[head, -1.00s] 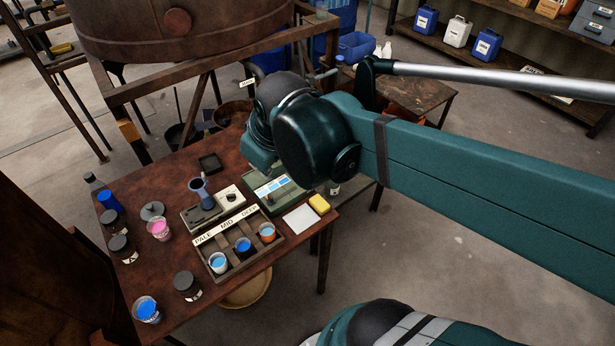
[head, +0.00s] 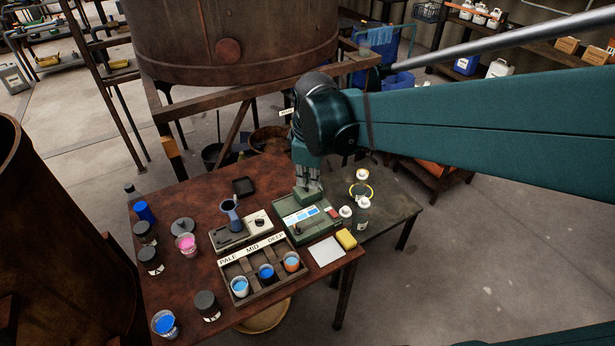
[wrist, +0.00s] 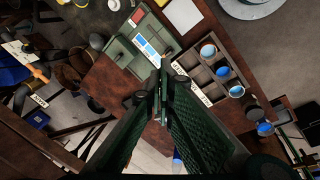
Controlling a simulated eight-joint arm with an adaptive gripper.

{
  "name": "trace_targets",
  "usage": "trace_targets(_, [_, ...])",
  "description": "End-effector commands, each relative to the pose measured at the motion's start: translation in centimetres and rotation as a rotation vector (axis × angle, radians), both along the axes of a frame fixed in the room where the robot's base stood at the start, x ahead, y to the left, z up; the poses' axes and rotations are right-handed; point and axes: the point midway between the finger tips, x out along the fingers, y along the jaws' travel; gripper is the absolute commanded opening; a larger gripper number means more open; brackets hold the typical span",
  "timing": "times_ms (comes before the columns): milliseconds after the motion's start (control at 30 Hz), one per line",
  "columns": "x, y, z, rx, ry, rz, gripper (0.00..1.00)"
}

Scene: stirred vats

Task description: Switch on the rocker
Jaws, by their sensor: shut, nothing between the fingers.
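The grey-green instrument box (head: 305,221) stands on the brown table, with blue and white panels on its top. A small red patch (head: 333,212) on its right side may be the rocker; I cannot tell its position. The box also shows at the top of the wrist view (wrist: 124,53), with the red patch (wrist: 163,3) at the edge. My gripper (head: 309,188) points down over the rear of the box, and its closeness to the surface is unclear. In the wrist view my gripper (wrist: 163,78) has its fingers together and empty.
In front lies a rack (head: 258,283) of cups marked PALE, MID and DEEP. A white pad (head: 327,251) and yellow sponge (head: 346,239) lie right. Bottles (head: 362,212) stand beyond the table's right side.

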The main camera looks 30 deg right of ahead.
Motion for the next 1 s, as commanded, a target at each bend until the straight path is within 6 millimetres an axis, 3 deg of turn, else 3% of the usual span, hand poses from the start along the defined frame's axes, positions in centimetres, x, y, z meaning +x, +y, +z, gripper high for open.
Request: trace_targets(1000, [4.4,-8.7,-6.1,-0.012,0.283,0.496,0.00])
